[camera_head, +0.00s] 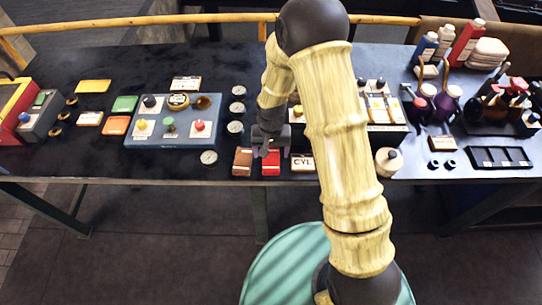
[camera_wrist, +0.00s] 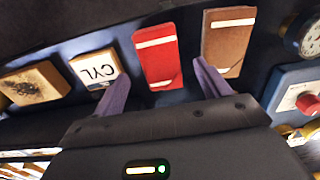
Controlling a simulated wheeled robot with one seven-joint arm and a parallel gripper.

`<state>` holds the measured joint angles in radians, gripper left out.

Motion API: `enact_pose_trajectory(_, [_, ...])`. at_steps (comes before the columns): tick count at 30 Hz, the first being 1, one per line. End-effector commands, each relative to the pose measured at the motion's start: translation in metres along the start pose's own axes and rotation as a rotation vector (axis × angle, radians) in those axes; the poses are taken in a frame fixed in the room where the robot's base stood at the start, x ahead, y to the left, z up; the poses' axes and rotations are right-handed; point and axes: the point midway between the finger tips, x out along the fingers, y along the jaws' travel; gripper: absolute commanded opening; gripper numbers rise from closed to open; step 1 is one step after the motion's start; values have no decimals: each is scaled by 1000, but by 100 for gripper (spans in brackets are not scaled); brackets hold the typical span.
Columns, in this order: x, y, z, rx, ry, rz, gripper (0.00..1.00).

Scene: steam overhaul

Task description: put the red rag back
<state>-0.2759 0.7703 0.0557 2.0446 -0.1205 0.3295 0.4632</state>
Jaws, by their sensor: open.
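The red rag (camera_head: 271,163) looks like a flat red folded piece with pale bands. It lies at the front edge of the dark table, and in the wrist view (camera_wrist: 158,62) it shows between and beyond my two fingertips. My gripper (camera_head: 265,149) is just above and behind it, pointing down. In the wrist view my gripper (camera_wrist: 161,72) has its purple fingers wide apart with nothing held. I cannot tell the exact height gap to the rag.
A similar brown folded piece (camera_head: 242,162) lies close to the left of the rag. A CYL block (camera_head: 303,163) is at its right. A blue-grey panel with knobs (camera_head: 176,138) and round gauges (camera_head: 209,157) stand further left. My arm hides part of the table.

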Motion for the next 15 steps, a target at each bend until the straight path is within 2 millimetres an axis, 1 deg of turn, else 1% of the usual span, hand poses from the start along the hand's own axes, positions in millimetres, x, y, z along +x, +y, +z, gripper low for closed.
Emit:
enact_pose_trajectory(9, [-50, 0, -1, 1, 5, -2, 76])
enact_pose_trajectory(15, [-77, 0, 0, 1, 1, -1, 76])
